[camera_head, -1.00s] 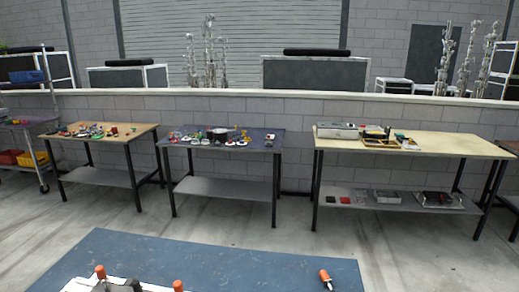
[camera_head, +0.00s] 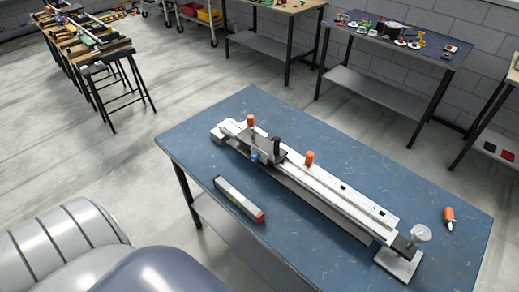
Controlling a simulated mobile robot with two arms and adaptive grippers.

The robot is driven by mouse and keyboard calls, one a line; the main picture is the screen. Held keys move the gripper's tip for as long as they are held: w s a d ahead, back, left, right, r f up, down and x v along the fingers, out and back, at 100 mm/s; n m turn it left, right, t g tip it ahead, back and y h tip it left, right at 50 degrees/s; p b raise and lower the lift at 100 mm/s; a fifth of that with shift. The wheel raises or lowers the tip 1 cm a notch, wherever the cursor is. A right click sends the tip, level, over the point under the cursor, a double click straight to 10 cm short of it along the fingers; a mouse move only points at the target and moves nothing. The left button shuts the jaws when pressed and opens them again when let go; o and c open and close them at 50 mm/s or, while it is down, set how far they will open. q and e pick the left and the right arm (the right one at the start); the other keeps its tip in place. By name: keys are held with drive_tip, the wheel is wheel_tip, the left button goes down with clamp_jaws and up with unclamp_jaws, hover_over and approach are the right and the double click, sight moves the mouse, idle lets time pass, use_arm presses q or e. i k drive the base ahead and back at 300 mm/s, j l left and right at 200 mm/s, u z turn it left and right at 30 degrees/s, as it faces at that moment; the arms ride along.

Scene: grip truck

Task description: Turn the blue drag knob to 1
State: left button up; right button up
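A long white and grey device (camera_head: 318,186) lies across a blue-topped table. A small blue knob (camera_head: 254,155) sits on the front side of its dark block (camera_head: 264,147), near the left end. I take it to be the drag knob; its scale and setting are too small to read. Two orange knobs (camera_head: 309,158) stand on the device, one at each side of the dark block. Neither of my grippers is in view.
The device stands on the blue table (camera_head: 420,180). A grey bar with a red end (camera_head: 239,199) lies in front of it. An orange-handled tool (camera_head: 449,218) lies at the right. Cluttered tables (camera_head: 400,95) stand behind; a cluttered bench (camera_head: 90,38) is at the upper left, with clear floor between.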

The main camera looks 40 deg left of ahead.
sight(254, 158)
drive_tip(key=u, duration=1.2)
